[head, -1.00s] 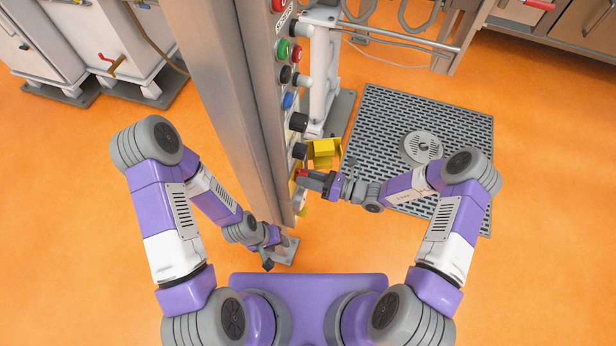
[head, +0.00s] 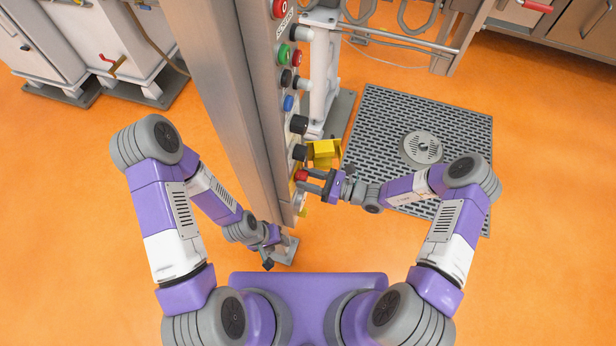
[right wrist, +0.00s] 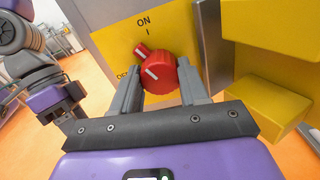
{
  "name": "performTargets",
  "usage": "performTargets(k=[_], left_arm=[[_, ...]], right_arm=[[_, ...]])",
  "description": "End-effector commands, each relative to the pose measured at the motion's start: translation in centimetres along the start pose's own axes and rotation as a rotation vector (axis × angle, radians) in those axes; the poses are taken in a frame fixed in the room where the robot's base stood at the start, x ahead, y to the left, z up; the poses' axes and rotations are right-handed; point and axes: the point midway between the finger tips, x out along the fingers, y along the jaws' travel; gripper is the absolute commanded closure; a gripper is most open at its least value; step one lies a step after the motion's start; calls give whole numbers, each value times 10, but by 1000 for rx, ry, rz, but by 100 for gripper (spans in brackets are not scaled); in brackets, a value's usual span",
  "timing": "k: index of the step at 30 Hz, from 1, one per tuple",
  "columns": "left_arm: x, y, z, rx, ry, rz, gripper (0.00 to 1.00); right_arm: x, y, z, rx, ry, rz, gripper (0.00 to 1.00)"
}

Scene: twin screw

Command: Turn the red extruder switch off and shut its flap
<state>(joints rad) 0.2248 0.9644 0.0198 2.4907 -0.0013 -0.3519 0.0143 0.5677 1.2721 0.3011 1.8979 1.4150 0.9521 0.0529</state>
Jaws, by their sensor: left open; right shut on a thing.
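The red switch (head: 301,176) is on the side of the tall metal column, on a yellow plate (right wrist: 113,50) marked "ON" and "I". In the right wrist view the red switch (right wrist: 160,75) has its white mark tilted to the upper left, between "ON" and a partly hidden label at the left. My right gripper (head: 310,181) is shut on the switch, one finger on each side. The yellow flap (head: 323,150) stands open beside the switch; it fills the right side of the wrist view (right wrist: 270,40). My left gripper (head: 268,264) is open and empty, low by the column's foot.
Black, blue, green and red knobs and buttons (head: 288,103) line the column above the switch. A grey floor grate (head: 455,125) lies to the right. Orange floor is open around the column. Cabinets (head: 125,55) stand at the far left.

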Motion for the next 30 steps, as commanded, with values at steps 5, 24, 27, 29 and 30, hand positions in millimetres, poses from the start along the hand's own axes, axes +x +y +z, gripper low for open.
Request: performTargets(k=[5,24,27,29,30], left_arm=[[-5,2,0,0,0,0,57],[-24,9,1,0,0,0,57],[-27,10,1,0,0,0,57],[-28,11,1,0,0,0,57],[-30,11,1,0,0,0,57]], right_arm=[[0,0,1,-166,0,-1,87],[0,0,1,-769,-1,-2,87],[0,0,1,-851,0,-2,87],[0,0,1,-897,0,-2,87],[0,0,1,-925,0,-2,87]])
